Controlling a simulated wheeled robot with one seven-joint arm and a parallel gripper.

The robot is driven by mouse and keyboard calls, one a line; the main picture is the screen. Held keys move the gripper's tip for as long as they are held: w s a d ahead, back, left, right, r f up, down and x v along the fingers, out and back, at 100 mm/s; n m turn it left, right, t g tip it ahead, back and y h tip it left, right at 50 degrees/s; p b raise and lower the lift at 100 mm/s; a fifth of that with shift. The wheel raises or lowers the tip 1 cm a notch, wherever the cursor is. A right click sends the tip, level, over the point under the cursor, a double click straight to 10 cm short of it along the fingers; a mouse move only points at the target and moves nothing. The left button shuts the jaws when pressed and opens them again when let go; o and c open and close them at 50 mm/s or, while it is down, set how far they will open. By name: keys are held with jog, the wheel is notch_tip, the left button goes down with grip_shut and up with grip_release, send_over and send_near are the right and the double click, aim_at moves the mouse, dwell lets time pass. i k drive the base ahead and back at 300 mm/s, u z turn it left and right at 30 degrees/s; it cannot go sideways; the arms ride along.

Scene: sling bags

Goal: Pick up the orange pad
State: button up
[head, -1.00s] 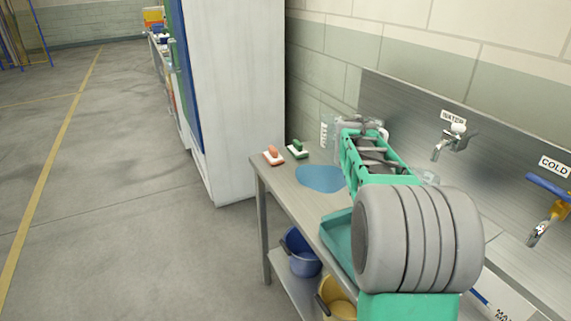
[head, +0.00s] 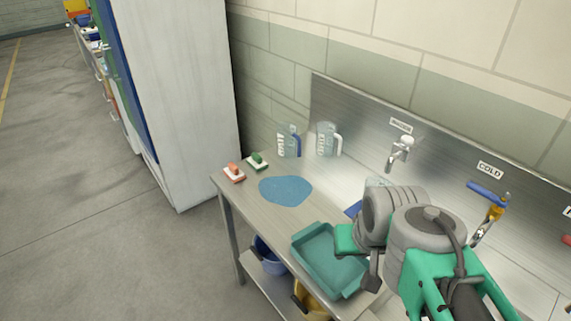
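The orange pad (head: 234,172) lies on the far left corner of the metal table, close to its edge. It has an orange top on a pale base. A similar green pad (head: 257,161) lies just behind it to the right. My arm is at the lower right, over the right part of the table. The fingers of my gripper cannot be made out, and it is well apart from the orange pad.
A blue patch (head: 286,190) lies on the table beside the pads. A teal tray (head: 330,262) is nearer me. Two clear jugs (head: 289,141) stand at the wall. Taps (head: 399,152) stick out from the metal backsplash. A tall white cabinet (head: 185,90) stands left of the table.

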aim_at(233, 172)
jog(key=z, duration=1.65)
jog(key=k, duration=1.35)
jog(key=u, duration=2.2)
jog(key=i, duration=2.2)
